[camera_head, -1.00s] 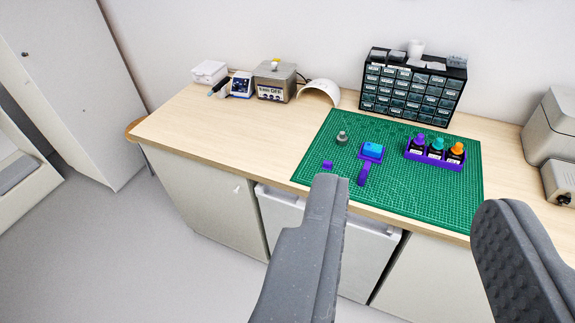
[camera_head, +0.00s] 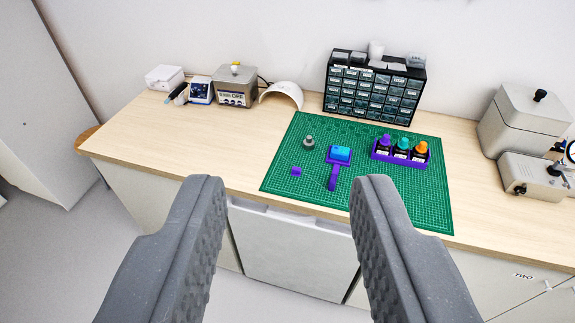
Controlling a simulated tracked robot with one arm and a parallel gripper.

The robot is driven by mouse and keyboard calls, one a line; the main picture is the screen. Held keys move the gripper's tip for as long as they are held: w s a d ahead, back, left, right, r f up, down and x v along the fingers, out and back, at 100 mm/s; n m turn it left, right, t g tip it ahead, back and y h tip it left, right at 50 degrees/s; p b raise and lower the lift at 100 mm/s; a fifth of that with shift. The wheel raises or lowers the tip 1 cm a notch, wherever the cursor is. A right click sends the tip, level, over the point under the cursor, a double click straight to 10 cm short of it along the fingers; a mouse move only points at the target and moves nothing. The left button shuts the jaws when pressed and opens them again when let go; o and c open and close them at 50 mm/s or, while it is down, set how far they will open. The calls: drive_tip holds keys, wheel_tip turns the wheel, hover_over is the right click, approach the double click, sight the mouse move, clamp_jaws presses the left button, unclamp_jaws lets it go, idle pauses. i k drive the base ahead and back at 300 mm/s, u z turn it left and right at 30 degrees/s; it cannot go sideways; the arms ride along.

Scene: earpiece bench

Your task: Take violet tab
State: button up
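A small violet block (camera_head: 296,171), which looks like the violet tab, lies on the green cutting mat (camera_head: 278,180) near its front left edge. Right of it stands a violet holder (camera_head: 333,181) with a long handle-like part and a bright blue block (camera_head: 340,153) on top. My gripper (camera_head: 288,186) is open and empty. Its two grey fingers are wide apart in the foreground, and the violet block shows between them, farther off on the bench.
A grey knob-like piece (camera_head: 308,142) stands on the mat, with a violet rack (camera_head: 401,160) of several capped bottles at right. Behind are a drawer cabinet (camera_head: 372,92), a white arch (camera_head: 284,92) and a metal box (camera_head: 235,86). Grey machines (camera_head: 525,120) stand at right. The bench's left front is clear.

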sight(296, 171)
drive_tip(key=z, duration=0.05)
drive_tip(key=i, duration=0.85)
drive_tip(key=u, duration=0.9)
drive_tip(key=k, duration=0.9)
drive_tip(key=z, duration=1.15)
drive_tip(key=i, duration=1.6)
drive_tip(key=u, duration=0.05)
